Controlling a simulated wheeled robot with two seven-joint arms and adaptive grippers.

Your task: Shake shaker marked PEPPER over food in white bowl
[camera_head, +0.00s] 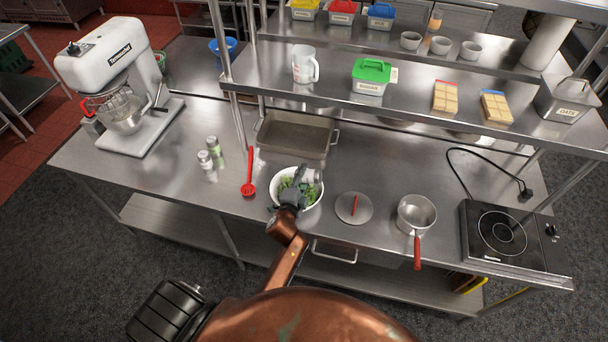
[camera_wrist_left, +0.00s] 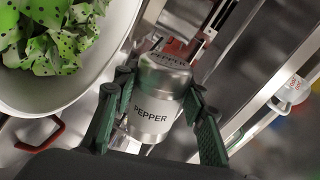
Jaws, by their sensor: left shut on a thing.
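My left gripper (camera_head: 293,190) is shut on the metal shaker marked PEPPER (camera_wrist_left: 157,102). In the wrist view its fingers (camera_wrist_left: 158,118) lie on both sides of the shaker, and the label is readable. In the head view the shaker (camera_head: 310,175) is over the right part of the white bowl (camera_head: 315,200), partly hidden by the gripper. The shaker looks tilted, but its exact angle is unclear. Green leafy food (camera_head: 287,184) lies in the bowl. Dark specks show on the food in the wrist view (camera_wrist_left: 60,45). My right gripper is not in view.
A red spoon (camera_head: 249,178) and two small shakers (camera_head: 205,160) stand left of the bowl. A metal tray (camera_head: 296,136) is behind it. A lid (camera_head: 347,212) and a saucepan (camera_head: 415,215) are on the right. A shelf (camera_head: 420,98) overhangs the counter's back.

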